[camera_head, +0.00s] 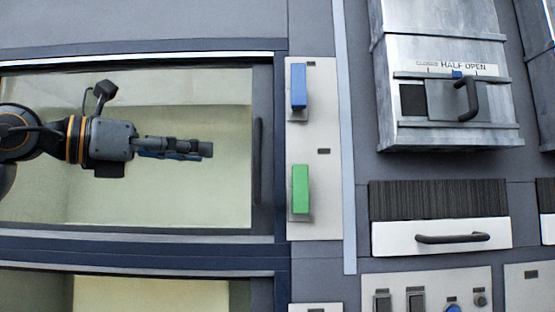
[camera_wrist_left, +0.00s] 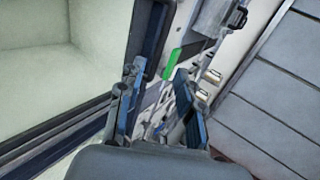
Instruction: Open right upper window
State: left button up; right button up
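The upper window (camera_head: 180,205) is a wide glazed panel in a dark frame at the left of the head view, with a pale interior behind it. It looks shut. A slim dark vertical handle (camera_head: 257,160) runs along its right side. My left gripper (camera_head: 208,149) is in front of the glass, pointing right, with its tips left of the handle and apart from it in the picture. In the left wrist view its two fingers (camera_wrist_left: 155,100) are spread, with nothing clearly held. The window (camera_wrist_left: 95,35) shows at the left there. My right gripper is not in view.
Right of the window a pale panel (camera_head: 321,135) carries a blue block (camera_head: 298,86) and a green block (camera_head: 300,189). Another window (camera_head: 120,295) lies below.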

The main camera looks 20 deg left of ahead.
aim_at(258, 158)
pick_arm(q)
jog(key=p+x, duration=0.5)
jog(key=x, duration=0.7)
jog(key=shift+d+r+p, duration=0.1)
jog(key=shift+p, duration=0.25)
jog(key=shift+w, duration=0.1)
jog(key=c, duration=0.6)
grip_shut()
jog(key=shift+d, duration=0.1)
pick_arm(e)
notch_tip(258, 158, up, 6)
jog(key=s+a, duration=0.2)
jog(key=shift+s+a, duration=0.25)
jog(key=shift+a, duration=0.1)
